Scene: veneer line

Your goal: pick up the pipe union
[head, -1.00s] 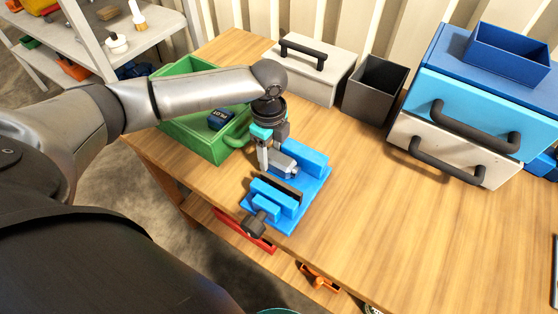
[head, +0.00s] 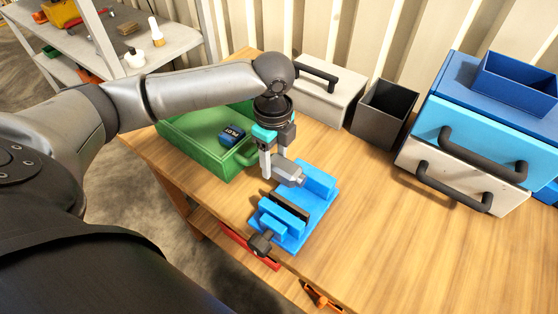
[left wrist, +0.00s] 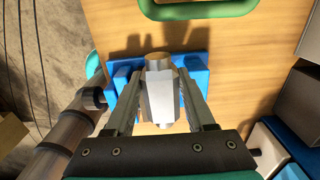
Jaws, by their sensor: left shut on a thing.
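The pipe union (head: 287,173) is a grey metal fitting with a faceted middle. My left gripper (head: 280,172) is shut on it and holds it above the blue vise (head: 317,180). In the left wrist view, the pipe union (left wrist: 160,95) sits between the two fingers of the left gripper (left wrist: 163,100), with the blue vise (left wrist: 200,72) behind it. The vise stands on the wooden bench, with its dark screw knob toward the front. My right gripper is not in view.
A green bin (head: 200,148) with a dark blue block (head: 231,135) inside is beside the gripper. A toolbox (head: 325,95), a dark open box (head: 383,112) and a drawer unit (head: 480,125) stand at the back. The bench (head: 390,240) is clear right of the vise.

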